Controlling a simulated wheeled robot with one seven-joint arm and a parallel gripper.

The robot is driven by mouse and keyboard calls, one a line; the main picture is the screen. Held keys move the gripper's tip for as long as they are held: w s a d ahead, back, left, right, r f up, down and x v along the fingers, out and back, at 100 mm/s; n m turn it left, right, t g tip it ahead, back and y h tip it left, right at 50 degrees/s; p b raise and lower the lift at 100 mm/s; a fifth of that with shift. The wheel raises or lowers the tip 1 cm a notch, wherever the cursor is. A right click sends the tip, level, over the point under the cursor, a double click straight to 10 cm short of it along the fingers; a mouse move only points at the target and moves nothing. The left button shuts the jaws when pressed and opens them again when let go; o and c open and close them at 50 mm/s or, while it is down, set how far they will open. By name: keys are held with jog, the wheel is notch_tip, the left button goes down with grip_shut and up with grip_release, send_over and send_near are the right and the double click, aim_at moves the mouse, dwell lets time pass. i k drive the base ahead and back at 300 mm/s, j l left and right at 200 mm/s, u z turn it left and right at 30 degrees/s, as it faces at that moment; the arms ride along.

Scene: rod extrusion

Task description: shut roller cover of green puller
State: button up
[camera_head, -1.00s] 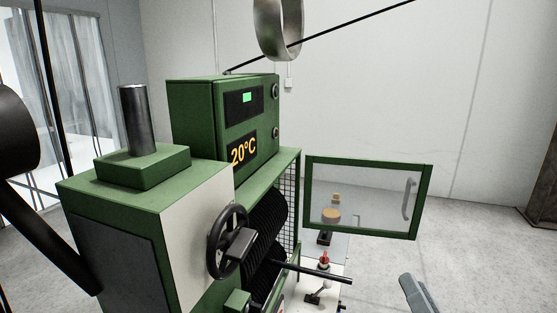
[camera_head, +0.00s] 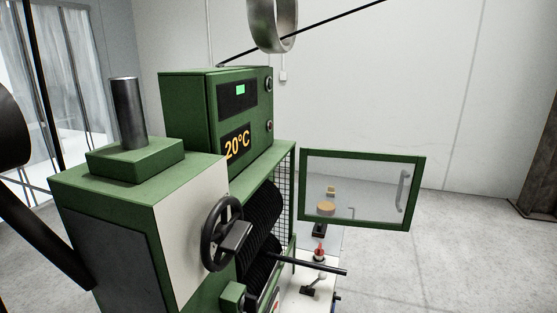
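The green puller (camera_head: 120,215) stands at the left and middle, with a control box showing 20°C (camera_head: 235,145) on top. Its roller cover (camera_head: 350,188), a clear panel in a green frame, stands swung open to the right. A grey handle (camera_head: 402,190) is on the cover's right side. The dark ribbed rollers (camera_head: 262,215) are exposed behind a black handwheel (camera_head: 222,235). My gripper is not in view.
A bench with a red knob (camera_head: 319,252) and small fittings shows behind and below the cover. A black rod (camera_head: 318,267) sticks out to the right from the rollers. The floor (camera_head: 440,265) right of the cover is clear.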

aim_at(419, 161)
jog(key=z, duration=0.45)
jog(key=i+l+z, duration=0.15)
jog(key=i+z, duration=0.15)
jog(key=i, duration=0.15)
jog(key=i+z, duration=0.3)
jog(key=i, duration=4.05)
jog(key=i+u, duration=0.2)
jog(key=i, duration=0.25)
jog(key=i+l+u, duration=0.2)
jog(key=i, duration=0.2)
jog(key=i+l+u, duration=0.1)
jog(key=i+u, duration=0.15)
jog(key=i, duration=0.15)
jog(key=u, duration=4.05)
